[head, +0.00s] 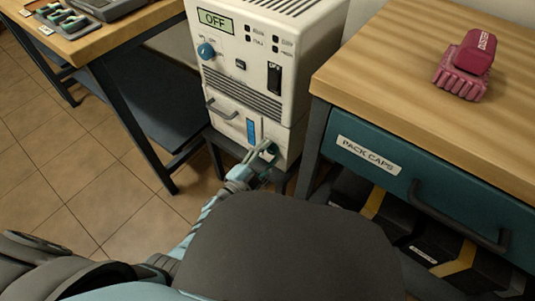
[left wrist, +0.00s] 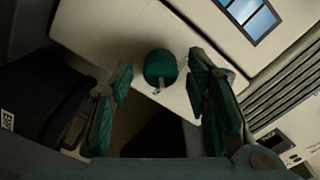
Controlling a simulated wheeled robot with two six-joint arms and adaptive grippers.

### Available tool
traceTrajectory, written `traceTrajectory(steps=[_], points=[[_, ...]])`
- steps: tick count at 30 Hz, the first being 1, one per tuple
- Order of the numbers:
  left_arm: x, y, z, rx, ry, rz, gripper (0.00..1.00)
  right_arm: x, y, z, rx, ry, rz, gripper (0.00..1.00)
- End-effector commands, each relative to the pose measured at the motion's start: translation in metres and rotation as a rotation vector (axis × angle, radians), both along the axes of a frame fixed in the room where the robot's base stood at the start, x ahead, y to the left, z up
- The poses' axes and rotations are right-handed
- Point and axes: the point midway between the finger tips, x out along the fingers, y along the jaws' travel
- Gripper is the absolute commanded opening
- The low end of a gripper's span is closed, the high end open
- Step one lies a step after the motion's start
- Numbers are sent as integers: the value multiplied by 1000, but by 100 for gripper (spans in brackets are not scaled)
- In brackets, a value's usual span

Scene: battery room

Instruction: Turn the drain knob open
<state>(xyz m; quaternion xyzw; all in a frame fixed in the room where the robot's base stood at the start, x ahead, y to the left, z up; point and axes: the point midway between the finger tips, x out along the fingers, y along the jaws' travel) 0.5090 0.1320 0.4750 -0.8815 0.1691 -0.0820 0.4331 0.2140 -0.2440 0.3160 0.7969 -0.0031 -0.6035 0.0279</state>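The head view shows my left gripper (head: 262,156) at the lower front of the unit, below the blue gauge window (head: 251,131); the knob is hard to make out there. The gauge window also shows in the left wrist view (left wrist: 252,14). My right gripper is not in view.
The unit's display (head: 215,20) reads OFF, with a blue dial (head: 206,50) below it. Another table (head: 115,28) stands at left.

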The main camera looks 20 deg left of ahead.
Motion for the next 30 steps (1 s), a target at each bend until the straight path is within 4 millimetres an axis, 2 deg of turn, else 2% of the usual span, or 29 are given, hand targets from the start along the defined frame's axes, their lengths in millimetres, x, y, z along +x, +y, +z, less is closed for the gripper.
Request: traceTrajectory(steps=[8, 11, 22, 26, 30], points=[[-1, 0, 0, -1, -1, 0, 48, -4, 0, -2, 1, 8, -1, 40], [-9, 4, 0, 0, -1, 1, 48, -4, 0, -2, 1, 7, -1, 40], [-96, 38, 0, 1, 2, 0, 48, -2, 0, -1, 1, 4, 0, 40], [-110, 43, 0, -1, 0, -1, 48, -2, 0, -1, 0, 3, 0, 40], [-112, 44, 1, 0, -1, -1, 48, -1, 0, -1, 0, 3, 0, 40]])
